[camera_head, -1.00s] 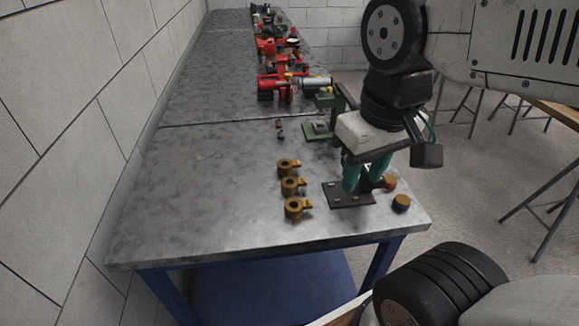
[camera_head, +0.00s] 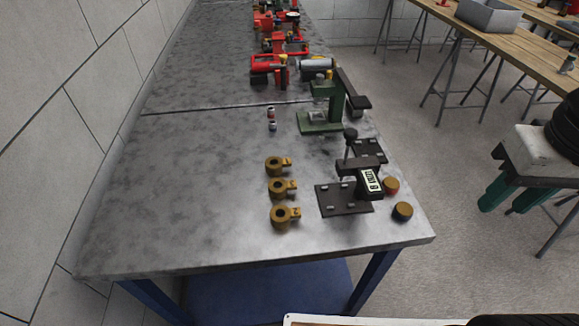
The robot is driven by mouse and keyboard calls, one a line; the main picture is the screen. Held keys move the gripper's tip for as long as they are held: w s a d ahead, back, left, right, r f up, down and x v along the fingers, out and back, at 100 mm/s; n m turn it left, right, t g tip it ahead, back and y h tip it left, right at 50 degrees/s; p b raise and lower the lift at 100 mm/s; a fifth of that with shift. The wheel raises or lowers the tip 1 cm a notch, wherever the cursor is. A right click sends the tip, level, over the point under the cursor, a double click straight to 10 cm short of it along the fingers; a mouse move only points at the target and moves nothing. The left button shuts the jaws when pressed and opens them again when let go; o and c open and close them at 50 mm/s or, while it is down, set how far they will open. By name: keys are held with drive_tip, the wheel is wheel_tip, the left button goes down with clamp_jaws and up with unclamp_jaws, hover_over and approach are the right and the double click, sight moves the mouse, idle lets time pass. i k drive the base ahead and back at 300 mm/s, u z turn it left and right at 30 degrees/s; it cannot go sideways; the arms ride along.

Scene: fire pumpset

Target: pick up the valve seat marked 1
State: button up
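Three brass rings with side tabs, which look like the valve seats, lie in a column on the grey metal table: the far one (camera_head: 276,166), the middle one (camera_head: 281,188) and the near one (camera_head: 284,216). Any number on them is too small to read, so I cannot tell which is marked 1. My gripper (camera_head: 502,209) is at the right edge of the picture, beyond the table's right side. Its green fingers point down, stand apart and hold nothing. It is well to the right of the rings.
A black fixture labelled "8 mm" (camera_head: 370,182) stands right of the rings, with two round brass-topped pieces (camera_head: 402,211) (camera_head: 391,186) beside it. A green press (camera_head: 325,115) stands behind.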

sight(274, 165)
drive_tip(key=k, duration=0.25)
drive_tip(key=u, duration=0.8)
drive_tip(key=i, duration=0.5)
drive_tip(key=z, duration=0.05)
